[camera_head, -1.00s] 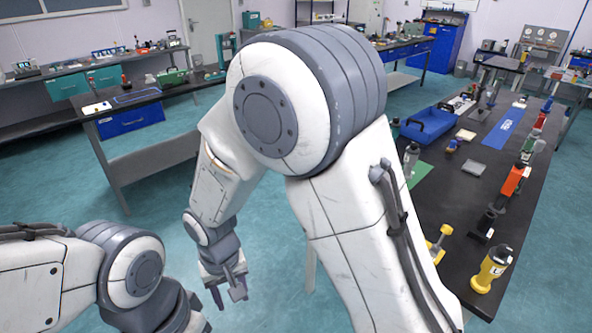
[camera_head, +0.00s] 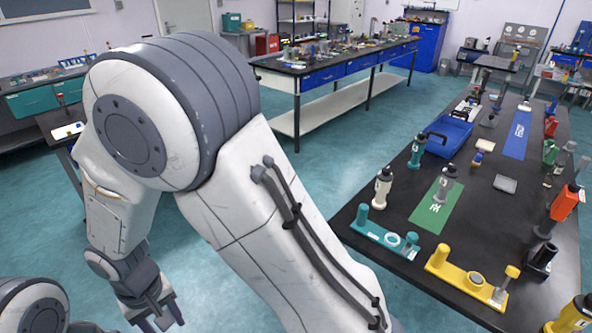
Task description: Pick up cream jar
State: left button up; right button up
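A cream-coloured jar (camera_head: 383,188) with a dark top stands upright near the left edge of the black table (camera_head: 345,216), behind a teal fixture (camera_head: 385,239). My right arm crosses the middle of the view. Its gripper (camera_head: 158,318) hangs low over the floor at the bottom left, far from the jar. Its fingers are apart with nothing between them. Only part of my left arm shows at the bottom left corner; its gripper is out of view.
A green mat (camera_head: 426,214) bearing a grey item lies right of the jar. A teal bottle (camera_head: 417,150) and a blue tray (camera_head: 447,137) are behind. A yellow fixture (camera_head: 455,279) is at the front. Open floor lies left of the table.

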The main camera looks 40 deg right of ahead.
aim_at(383, 184)
jog(key=z, duration=0.1)
jog(key=i, duration=1.15)
jog(key=z, duration=1.1)
jog(key=i, duration=0.7)
jog(key=z, duration=1.15)
jog(key=i, duration=0.35)
jog(key=z, duration=0.3)
